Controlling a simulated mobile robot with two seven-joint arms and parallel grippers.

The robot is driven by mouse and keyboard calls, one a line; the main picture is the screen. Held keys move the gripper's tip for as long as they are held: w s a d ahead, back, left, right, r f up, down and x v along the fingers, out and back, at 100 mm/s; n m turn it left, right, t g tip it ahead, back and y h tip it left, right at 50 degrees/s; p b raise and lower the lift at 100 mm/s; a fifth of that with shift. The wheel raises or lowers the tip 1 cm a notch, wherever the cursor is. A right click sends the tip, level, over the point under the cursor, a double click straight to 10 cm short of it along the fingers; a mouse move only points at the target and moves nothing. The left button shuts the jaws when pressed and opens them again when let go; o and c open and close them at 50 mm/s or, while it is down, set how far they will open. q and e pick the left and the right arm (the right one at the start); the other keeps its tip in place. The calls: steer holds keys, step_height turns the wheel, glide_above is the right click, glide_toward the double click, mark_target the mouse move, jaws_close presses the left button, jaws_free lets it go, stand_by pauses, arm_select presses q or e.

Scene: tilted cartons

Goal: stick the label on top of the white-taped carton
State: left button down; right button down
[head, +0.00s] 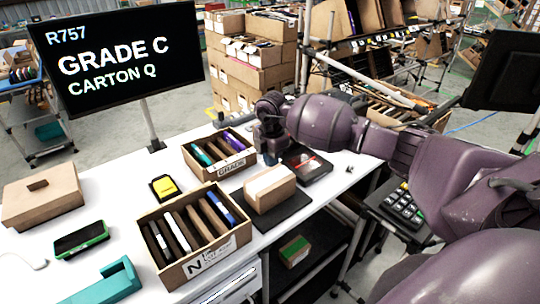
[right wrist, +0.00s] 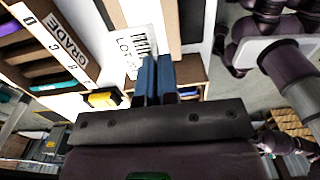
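The carton with white tape (head: 270,188) stands on a black pad near the table's right edge. White tape shows along its top. In the head view my right gripper (head: 270,152) is just behind it, fingers pointing down, and hides little of it. In the right wrist view the blue fingers (right wrist: 157,68) are close together. A white label (right wrist: 133,45) with a barcode and the letters LOT is at their tips and looks pinched there. Brown cardboard shows behind it. I cannot tell whether the label touches the carton. My left gripper is out of view.
A carton marked GRADE (head: 221,155) and a larger carton marked N (head: 195,232), both holding upright items, stand nearby. A yellow-black object (head: 165,188) lies left. The screen (head: 118,52) reads GRADE C, CARTON Q.

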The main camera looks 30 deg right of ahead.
mark_target(271, 183)
steer(key=shift+f+b, duration=0.45)
steer(key=shift+f, duration=0.1)
step_height(271, 183, down, 2)
steer(key=shift+f+b, duration=0.1)
steer(key=shift+b, duration=0.65)
steer(key=shift+f+b, duration=0.8)
steer(key=shift+f, duration=0.15)
steer(key=shift+f+b, duration=0.5)
steer(key=shift+f, duration=0.2)
steer(key=shift+f, duration=0.15)
steer(key=shift+s+f, duration=0.1)
steer(key=c, duration=1.3)
jaws_free()
